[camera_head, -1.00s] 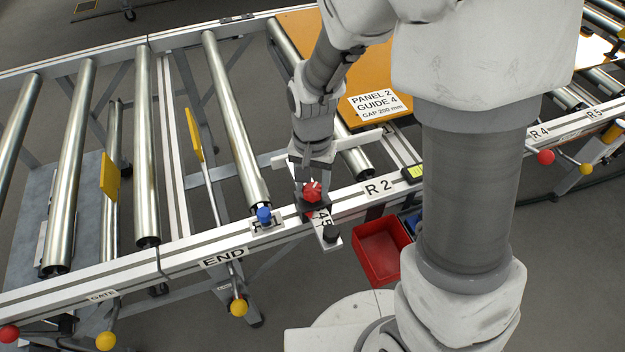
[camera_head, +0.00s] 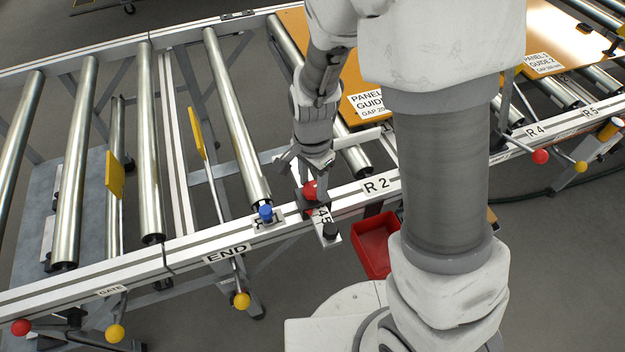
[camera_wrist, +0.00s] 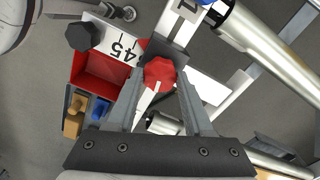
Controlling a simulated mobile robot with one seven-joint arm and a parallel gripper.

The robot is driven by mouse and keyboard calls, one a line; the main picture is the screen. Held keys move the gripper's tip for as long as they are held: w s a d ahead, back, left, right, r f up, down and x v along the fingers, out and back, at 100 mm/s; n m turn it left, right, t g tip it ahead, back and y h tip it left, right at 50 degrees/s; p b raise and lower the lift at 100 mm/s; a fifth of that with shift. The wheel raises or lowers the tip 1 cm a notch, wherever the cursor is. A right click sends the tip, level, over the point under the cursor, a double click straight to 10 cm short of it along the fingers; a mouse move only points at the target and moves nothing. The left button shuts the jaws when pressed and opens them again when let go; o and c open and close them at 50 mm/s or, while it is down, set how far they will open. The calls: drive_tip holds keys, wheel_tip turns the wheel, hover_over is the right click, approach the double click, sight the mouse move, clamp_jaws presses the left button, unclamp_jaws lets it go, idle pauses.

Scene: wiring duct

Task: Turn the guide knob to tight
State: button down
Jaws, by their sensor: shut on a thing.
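The red lobed knob (camera_head: 310,191) sits on a dark block at the near rail, above a white scale plate (camera_head: 324,214) marked 45. In the wrist view the knob (camera_wrist: 159,72) lies between my two grey fingers, with a white line across it toward the bottom. My gripper (camera_wrist: 161,80) is shut on this red knob from above; in the head view my gripper (camera_head: 308,177) partly covers it. A black knob (camera_head: 330,231) is at the plate's near end and also shows in the wrist view (camera_wrist: 81,37). I see no tight marking.
A blue knob (camera_head: 265,213) stands on the rail just left, close to the gripper. A red bin (camera_head: 372,250) is below the rail at right. Steel rollers (camera_head: 236,120) and an orange panel (camera_head: 352,84) lie beyond. The R 2 label (camera_head: 377,185) is right.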

sight(312, 187)
idle(0.3)
drive_tip(key=shift+c, duration=1.5)
unclamp_jaws()
drive_tip(key=shift+r, duration=0.15)
wheel_tip(312, 187, up, 17)
drive_tip(key=p, duration=0.4)
drive_tip(key=shift+r, duration=0.1)
drive_tip(key=s+d+r+n+t+p, duration=0.2)
drive_tip(key=s+d+r+n, duration=0.3)
drive_tip(key=s+r, duration=0.1)
drive_tip(key=s+d+r+n+t+p, duration=0.1)
drive_tip(key=s+d+r+n+t, duration=0.2)
drive_tip(key=r, duration=0.6)
drive_tip(key=s+d+n, duration=0.2)
drive_tip(key=shift+s+d+t+p, duration=0.2)
drive_tip(key=shift+s+t+p, duration=0.1)
drive_tip(key=shift+s+p, duration=0.1)
